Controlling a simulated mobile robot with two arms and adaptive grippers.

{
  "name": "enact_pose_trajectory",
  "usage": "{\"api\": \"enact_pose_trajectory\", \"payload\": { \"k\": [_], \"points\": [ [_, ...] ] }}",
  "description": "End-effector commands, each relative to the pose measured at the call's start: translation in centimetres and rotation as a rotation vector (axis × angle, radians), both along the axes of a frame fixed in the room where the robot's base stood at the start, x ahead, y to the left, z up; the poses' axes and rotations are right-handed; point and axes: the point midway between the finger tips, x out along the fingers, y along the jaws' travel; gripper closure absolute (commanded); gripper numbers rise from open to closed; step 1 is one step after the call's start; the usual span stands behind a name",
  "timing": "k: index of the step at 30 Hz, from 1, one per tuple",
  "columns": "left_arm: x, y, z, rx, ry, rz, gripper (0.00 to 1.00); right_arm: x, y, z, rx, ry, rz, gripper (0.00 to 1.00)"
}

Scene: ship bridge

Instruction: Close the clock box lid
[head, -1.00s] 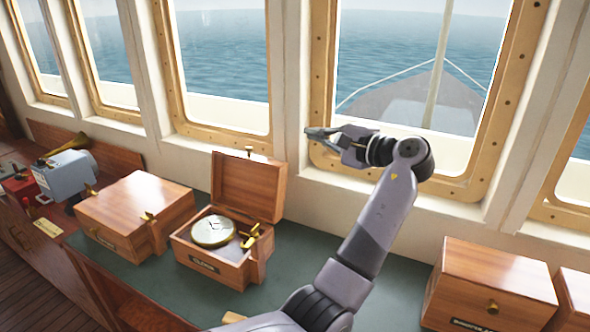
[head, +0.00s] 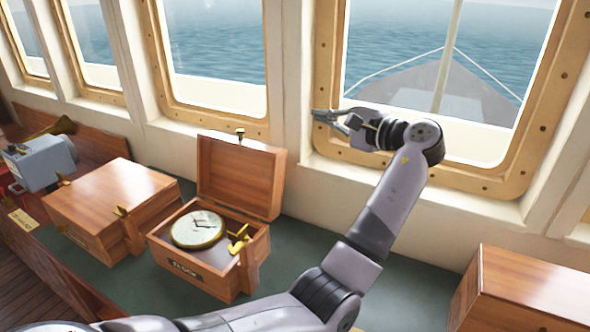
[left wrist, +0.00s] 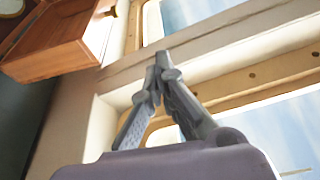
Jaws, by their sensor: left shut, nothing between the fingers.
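The wooden clock box (head: 200,265) stands open on the green-topped counter, with a round clock (head: 198,229) inside. Its lid (head: 240,178) stands upright at the back, with a small brass knob on its edge. A brass fitting (head: 239,238) shows at the box's right side. My left gripper (head: 318,115) is shut and empty, in the air to the right of the lid and above it, in front of the window post. In the left wrist view its fingertips (left wrist: 161,58) meet, and the lid (left wrist: 60,40) shows at upper left, apart from them. My right gripper is not in view.
A closed wooden box (head: 110,205) stands close at the clock box's left, with a blue-grey device (head: 40,160) beyond it. Another closed box (head: 525,285) is at the lower right. Window frames rise behind the green counter (head: 410,285).

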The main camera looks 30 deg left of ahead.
Motion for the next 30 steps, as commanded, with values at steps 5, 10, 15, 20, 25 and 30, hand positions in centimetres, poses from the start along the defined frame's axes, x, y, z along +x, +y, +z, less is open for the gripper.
{"api": "enact_pose_trajectory", "payload": {
  "k": [5, 10, 15, 20, 25, 30],
  "points": [
    [0.0, 0.0, -4.1, 0.0, 0.001, 0.0, 1.0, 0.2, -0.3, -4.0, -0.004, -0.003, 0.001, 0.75],
    [0.0, 0.0, -8.9, -0.001, 0.001, 0.0, 1.0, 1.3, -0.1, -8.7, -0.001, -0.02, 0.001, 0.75],
    [0.0, 0.0, -12.6, 0.0, 0.0, 0.0, 1.0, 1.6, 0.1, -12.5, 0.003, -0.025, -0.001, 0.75],
    [0.0, 0.0, -14.3, 0.0, 0.0, 0.0, 1.0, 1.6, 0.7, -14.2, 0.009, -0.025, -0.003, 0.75],
    [0.1, 0.4, -14.6, 0.0, 0.0, 0.001, 1.0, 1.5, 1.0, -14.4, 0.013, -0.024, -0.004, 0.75],
    [0.5, 2.5, -14.5, 0.001, 0.001, 0.004, 1.0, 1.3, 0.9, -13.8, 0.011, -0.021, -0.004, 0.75]
  ]
}}
